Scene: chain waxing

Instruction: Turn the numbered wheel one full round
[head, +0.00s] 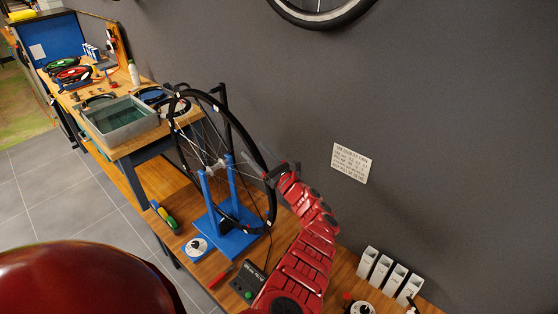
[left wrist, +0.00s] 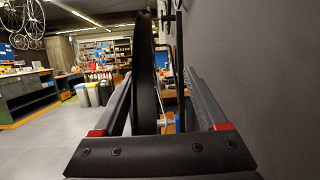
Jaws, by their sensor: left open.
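The black-tyred spoked wheel (head: 241,130) stands upright in a blue truing stand (head: 207,190) on the wooden bench. Small pale tags show on its rim, too small to read. My left gripper (head: 262,172) is at the wheel's right side, near the rim. In the left wrist view the wheel (left wrist: 146,85) stands edge-on between the two spread fingers of my left gripper (left wrist: 160,78), with a gap visible on each side. The gripper is open and not clamped on it. My right gripper is not in view.
A grey water basin (head: 125,120) stands on the bench beyond the wheel. A blue-and-white dial (head: 196,248), a green-and-yellow tool (head: 164,216) and a black box (head: 247,283) lie near the stand. White holders (head: 388,274) stand at the right. The grey wall is close behind.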

